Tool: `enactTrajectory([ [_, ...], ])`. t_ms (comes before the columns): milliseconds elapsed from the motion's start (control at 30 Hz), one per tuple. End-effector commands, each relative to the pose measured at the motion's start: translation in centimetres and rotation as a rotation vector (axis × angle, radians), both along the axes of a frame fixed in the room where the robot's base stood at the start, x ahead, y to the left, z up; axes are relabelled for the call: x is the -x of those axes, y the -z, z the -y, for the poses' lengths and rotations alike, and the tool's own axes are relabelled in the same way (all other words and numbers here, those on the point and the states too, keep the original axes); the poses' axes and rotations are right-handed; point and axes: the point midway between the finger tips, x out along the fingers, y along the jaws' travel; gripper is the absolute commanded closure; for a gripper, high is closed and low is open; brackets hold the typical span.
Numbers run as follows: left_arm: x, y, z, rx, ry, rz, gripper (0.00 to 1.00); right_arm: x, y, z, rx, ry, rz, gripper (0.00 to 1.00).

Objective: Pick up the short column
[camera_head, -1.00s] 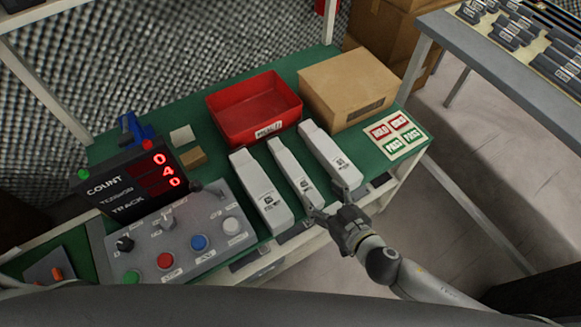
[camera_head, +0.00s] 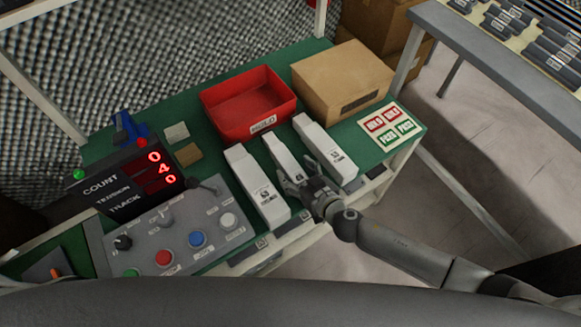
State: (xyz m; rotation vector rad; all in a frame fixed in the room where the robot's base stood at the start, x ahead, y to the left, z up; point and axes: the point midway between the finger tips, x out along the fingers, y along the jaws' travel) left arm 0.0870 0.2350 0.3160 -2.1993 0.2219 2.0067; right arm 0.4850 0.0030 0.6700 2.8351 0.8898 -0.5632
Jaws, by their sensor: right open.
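Three white columns lie side by side on the green bench top: a left one (camera_head: 256,185), a middle one (camera_head: 281,154) and a right one (camera_head: 324,150). Each has small dark print on its near part. The middle one looks narrowest; I cannot tell surely from its print which is the short column. My right gripper (camera_head: 293,183) is open at the near end of the middle column, with its fingers partly covering that end. I cannot tell whether they touch it. My left gripper is not in view.
A red bin (camera_head: 222,118) and a cardboard box (camera_head: 341,80) stand behind the columns. A grey button panel (camera_head: 180,238) and a count display (camera_head: 122,188) are at the left. A label card (camera_head: 391,127) lies at the right. Another table (camera_head: 495,70) stands at the far right.

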Motion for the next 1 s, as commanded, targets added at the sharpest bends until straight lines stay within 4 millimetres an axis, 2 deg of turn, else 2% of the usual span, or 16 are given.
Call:
enactTrajectory([
  [133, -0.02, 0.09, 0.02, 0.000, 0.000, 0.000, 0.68, -0.83, 0.50, -0.60, 0.001, -0.001, -0.001, 0.35],
  [400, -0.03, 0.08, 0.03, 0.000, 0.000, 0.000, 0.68, -0.93, 0.58, -0.69, -0.001, -0.001, -0.002, 0.35],
  [900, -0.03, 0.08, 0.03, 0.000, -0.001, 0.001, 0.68, -0.92, 0.57, -0.65, 0.000, 0.000, -0.001, 0.98],
  [1000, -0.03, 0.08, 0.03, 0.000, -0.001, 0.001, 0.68, -0.92, 0.57, -0.65, 0.000, 0.000, -0.001, 1.00],
])
